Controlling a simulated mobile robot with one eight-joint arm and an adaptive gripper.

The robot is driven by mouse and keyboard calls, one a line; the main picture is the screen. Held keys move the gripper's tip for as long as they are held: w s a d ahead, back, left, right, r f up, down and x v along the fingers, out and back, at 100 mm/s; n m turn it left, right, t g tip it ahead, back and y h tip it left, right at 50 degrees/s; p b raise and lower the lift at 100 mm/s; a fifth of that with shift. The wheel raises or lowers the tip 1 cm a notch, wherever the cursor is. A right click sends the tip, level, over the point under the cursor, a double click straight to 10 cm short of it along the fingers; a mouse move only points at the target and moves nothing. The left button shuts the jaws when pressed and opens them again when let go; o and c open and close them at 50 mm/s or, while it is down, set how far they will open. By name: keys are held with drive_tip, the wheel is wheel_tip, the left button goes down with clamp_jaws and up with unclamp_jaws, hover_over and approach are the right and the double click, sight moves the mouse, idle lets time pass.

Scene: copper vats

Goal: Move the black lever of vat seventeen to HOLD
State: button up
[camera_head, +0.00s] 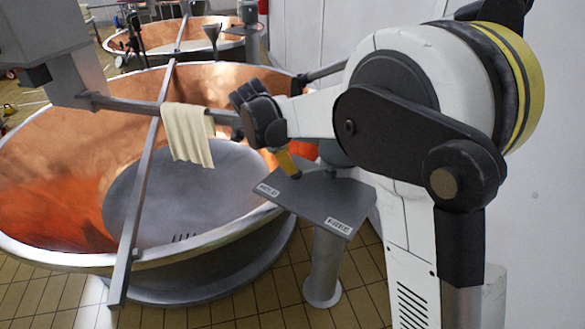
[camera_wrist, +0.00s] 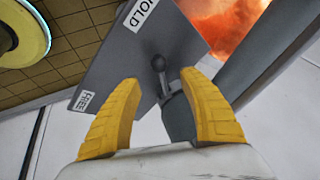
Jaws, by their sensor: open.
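A grey control plate (camera_head: 318,196) on a post beside the nearest copper vat (camera_head: 50,165) carries a HOLD label (camera_head: 268,190) at its left and a FREE label (camera_head: 339,225) at its right front. In the wrist view, the dark lever (camera_wrist: 158,64) with a round knob stands on the plate (camera_wrist: 120,62), between the HOLD label (camera_wrist: 140,14) and the FREE label (camera_wrist: 84,100). My gripper (camera_wrist: 159,78) is open, its yellow fingers on either side of the lever in the picture. Contact cannot be told. No vat number is readable.
A cream cloth (camera_head: 188,135) hangs on a metal bar across the vat, left of my gripper. A second copper vat (camera_head: 160,38) stands behind. A white wall (camera_head: 545,190) is close on the right. Tiled floor (camera_head: 262,300) shows in front.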

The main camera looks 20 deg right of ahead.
drive_tip(key=shift+v, duration=1.45)
drive_tip(key=s+d+r+n+y, duration=0.1)
drive_tip(key=s+r+n, duration=0.15)
drive_tip(key=s, duration=0.25)
drive_tip(key=s+d+r+n+t+y, duration=0.1)
drive_tip(key=s+n, duration=0.2)
drive_tip(key=s, duration=0.2)
drive_tip(key=s+d+r+n+y, duration=0.1)
drive_tip(key=s+r+n, duration=0.15)
drive_tip(key=s, duration=0.25)
drive_tip(key=s+f+n+t+y, duration=0.1)
drive_tip(key=s+f+n, duration=0.3)
drive_tip(key=s+n, duration=0.5)
drive_tip(key=s+t, duration=0.1)
drive_tip(key=s, duration=0.4)
drive_tip(key=shift+s+d+f+n+t, duration=0.2)
drive_tip(key=shift+f+n+t, duration=0.1)
drive_tip(key=shift+n+t, duration=0.1)
